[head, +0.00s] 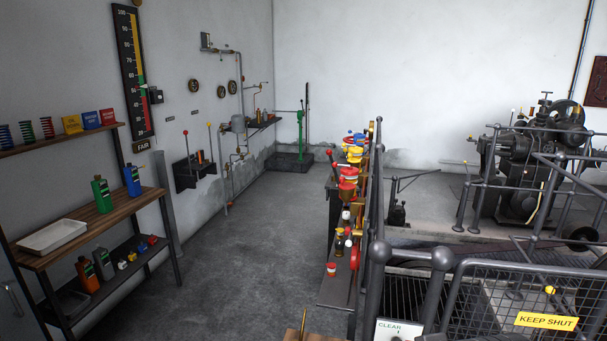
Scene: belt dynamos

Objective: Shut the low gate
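The low gate (490,298) is a dark tubular frame filled with wire mesh, at the bottom right of the head view. It carries a yellow "KEEP SHUT" sign (547,320) and a small yellow knob (550,290). Its left side is near a round-topped grey post (441,262); a second such post (380,253) stands to the left. The gate's lower part is cut off by the picture's edge. I cannot tell whether it is latched or ajar. My gripper is not in view.
A narrow bench (339,285) with red and yellow cans runs along the railing. Shelves (95,215) with bottles stand at the left wall. Open grey floor (245,240) lies between them. Dark machinery (530,155) stands behind railings at right. A "CLEAR" sign (393,327) is below the posts.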

